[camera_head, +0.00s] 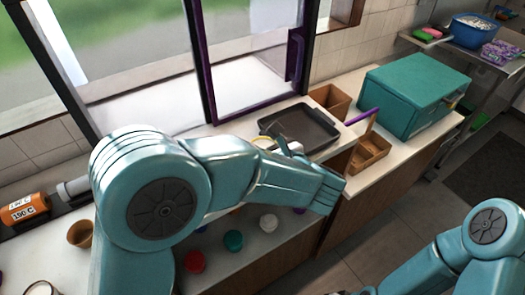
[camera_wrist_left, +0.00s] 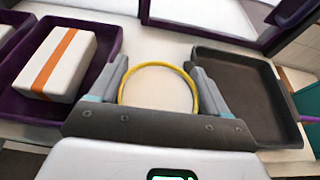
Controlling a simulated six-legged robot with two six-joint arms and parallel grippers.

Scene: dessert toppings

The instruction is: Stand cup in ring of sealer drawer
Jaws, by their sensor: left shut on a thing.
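A round yellow rim with a pale inside, which I take for the cup (camera_wrist_left: 159,65), sits between the fingers of my left gripper (camera_wrist_left: 157,72) in the left wrist view. The gripper is shut on it from both sides. In the head view my left gripper (camera_head: 284,146) is over the counter beside a dark tray, and my arm hides most of the cup. How high the cup is above the counter I cannot tell. I cannot make out the sealer drawer or its ring. My right arm shows at the lower right, but its gripper is outside the view.
The dark tray (camera_head: 318,131) lies right of the cup. Brown open boxes (camera_head: 368,164) and a teal box (camera_head: 412,95) stand farther right. Purple trays (camera_wrist_left: 108,62), one holding a white orange-striped block (camera_wrist_left: 62,62), lie left. Red (camera_head: 195,261) and green (camera_head: 233,240) round things sit below.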

